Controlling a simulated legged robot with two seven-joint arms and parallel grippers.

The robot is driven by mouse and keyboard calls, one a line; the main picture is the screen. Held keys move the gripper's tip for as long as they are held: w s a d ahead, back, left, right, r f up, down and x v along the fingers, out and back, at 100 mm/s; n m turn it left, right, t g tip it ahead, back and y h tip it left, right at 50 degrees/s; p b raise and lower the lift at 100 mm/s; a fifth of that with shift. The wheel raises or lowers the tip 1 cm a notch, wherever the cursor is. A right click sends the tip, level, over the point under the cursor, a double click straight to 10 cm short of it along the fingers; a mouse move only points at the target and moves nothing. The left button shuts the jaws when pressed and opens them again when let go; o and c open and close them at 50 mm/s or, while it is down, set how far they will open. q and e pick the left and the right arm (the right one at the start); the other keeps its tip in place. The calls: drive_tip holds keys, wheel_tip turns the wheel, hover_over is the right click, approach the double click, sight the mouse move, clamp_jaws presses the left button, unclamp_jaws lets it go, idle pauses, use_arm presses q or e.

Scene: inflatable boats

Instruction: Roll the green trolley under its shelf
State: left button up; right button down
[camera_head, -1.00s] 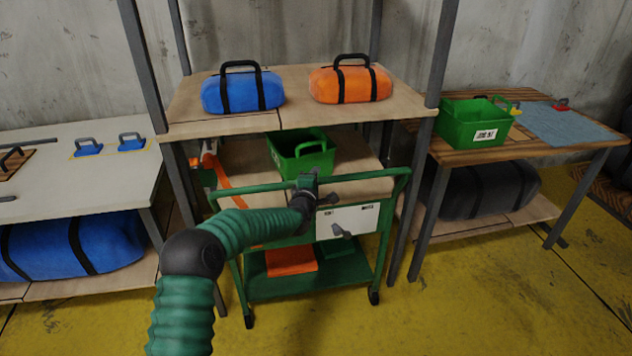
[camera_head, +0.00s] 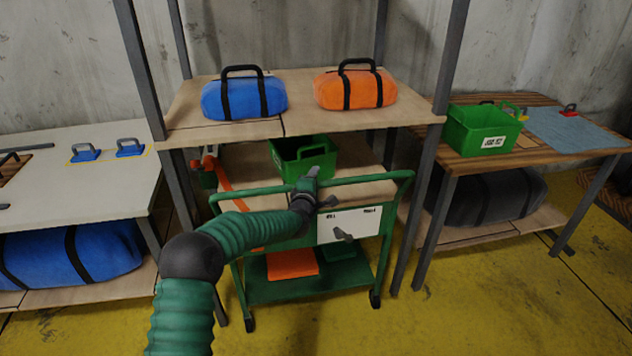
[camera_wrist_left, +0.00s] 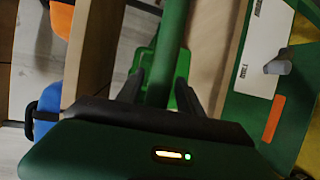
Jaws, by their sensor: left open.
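The green trolley (camera_head: 385,238) stands upright at the front of the tall shelf (camera_head: 222,129), between its front posts. Its push bar (camera_head: 362,181) faces me, above a white panel (camera_head: 349,225) with a grey knob. My left gripper (camera_head: 310,180) is at the middle of this bar. In the left wrist view, the open fingers of my left gripper (camera_wrist_left: 160,88) lie on either side of the green bar (camera_wrist_left: 168,45). Contact with the bar cannot be told. My right gripper is out of view.
A blue bag (camera_head: 244,97) and an orange bag (camera_head: 354,90) sit on the shelf top. A green bin (camera_head: 303,157) stands below it, behind the bar. Tables flank the shelf: a white one (camera_head: 70,185) left, a wooden one (camera_head: 540,148) right. Yellow floor in front is clear.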

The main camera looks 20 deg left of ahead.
use_arm(q)
drive_tip(key=shift+r, duration=0.2)
drive_tip(key=p+v, duration=0.1)
drive_tip(key=v, duration=1.6)
drive_tip(key=shift+f+p, duration=0.15)
drive_tip(key=shift+p, duration=0.2)
